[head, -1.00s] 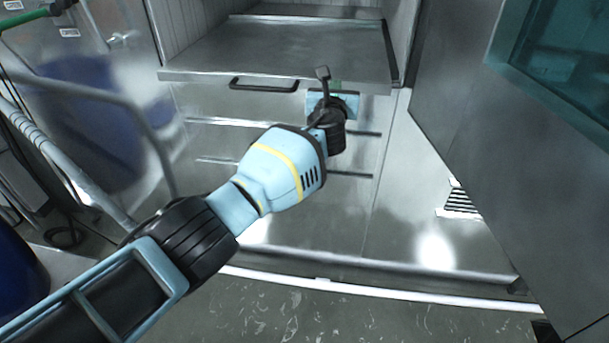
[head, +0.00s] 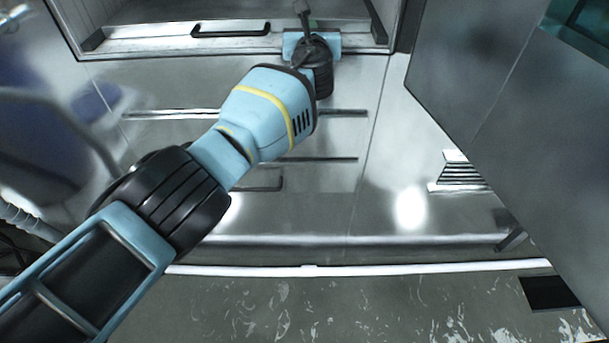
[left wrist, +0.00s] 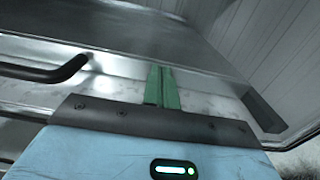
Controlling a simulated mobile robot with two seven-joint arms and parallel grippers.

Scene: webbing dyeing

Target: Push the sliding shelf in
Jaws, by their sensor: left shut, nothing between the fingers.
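The sliding shelf (head: 150,42) is a flat metal tray with a black bar handle (head: 230,30) on its front, at the top of the head view. Its front sits between the side walls of the cabinet opening. My left gripper (head: 312,24) is at the shelf front, right of the handle. In the left wrist view its green fingers (left wrist: 162,88) are shut together with nothing between them, pointing at the shelf's front face (left wrist: 205,98). The tips appear to meet the front, but contact is hard to confirm. The handle (left wrist: 45,68) is left of the fingers there. My right gripper is not in view.
Below the shelf is a shiny metal cabinet front (head: 330,185) with slots. A grey door panel (head: 500,100) stands open at the right. A blurred blue barrel and rails are at the left. The floor (head: 330,310) in front is clear.

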